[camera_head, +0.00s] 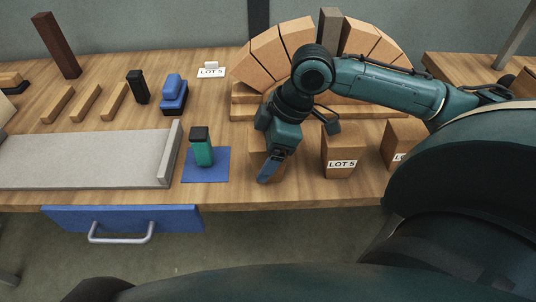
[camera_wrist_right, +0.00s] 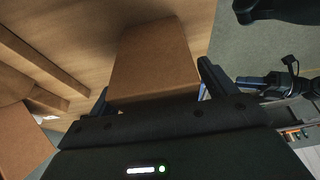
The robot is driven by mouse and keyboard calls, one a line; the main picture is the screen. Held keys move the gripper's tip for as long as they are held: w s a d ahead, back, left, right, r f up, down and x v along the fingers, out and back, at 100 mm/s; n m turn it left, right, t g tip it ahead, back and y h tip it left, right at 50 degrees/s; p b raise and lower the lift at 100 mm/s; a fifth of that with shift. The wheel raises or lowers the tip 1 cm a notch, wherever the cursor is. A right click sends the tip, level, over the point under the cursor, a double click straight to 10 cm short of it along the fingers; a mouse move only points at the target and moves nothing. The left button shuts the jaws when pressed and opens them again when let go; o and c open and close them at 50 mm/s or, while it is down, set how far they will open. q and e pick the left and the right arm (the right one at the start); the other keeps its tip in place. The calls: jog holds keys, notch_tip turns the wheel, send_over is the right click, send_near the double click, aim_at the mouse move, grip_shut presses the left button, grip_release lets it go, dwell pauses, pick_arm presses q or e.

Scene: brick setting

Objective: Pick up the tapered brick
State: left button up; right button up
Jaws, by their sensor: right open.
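A tan tapered brick (camera_head: 257,158) stands near the front edge of the table, mostly hidden behind my right gripper in the head view. In the right wrist view the brick (camera_wrist_right: 155,55) fills the upper middle, and its sides are not parallel. My right gripper (camera_head: 270,167) is open and low over the brick. In the wrist view one finger of the right gripper (camera_wrist_right: 153,90) is on each side of the brick's near end. Whether the fingers touch it cannot be told. My left gripper is not in view.
Two similar bricks labelled LOT 5 (camera_head: 340,147) and partly hidden (camera_head: 396,140) stand to the right. A brick arch (camera_head: 268,52) rises behind. A blue drawer (camera_head: 75,218) hangs below.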

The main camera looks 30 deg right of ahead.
jog(key=shift+c, duration=0.5)
jog(key=c, duration=1.1)
jog(key=shift+c, duration=0.2)
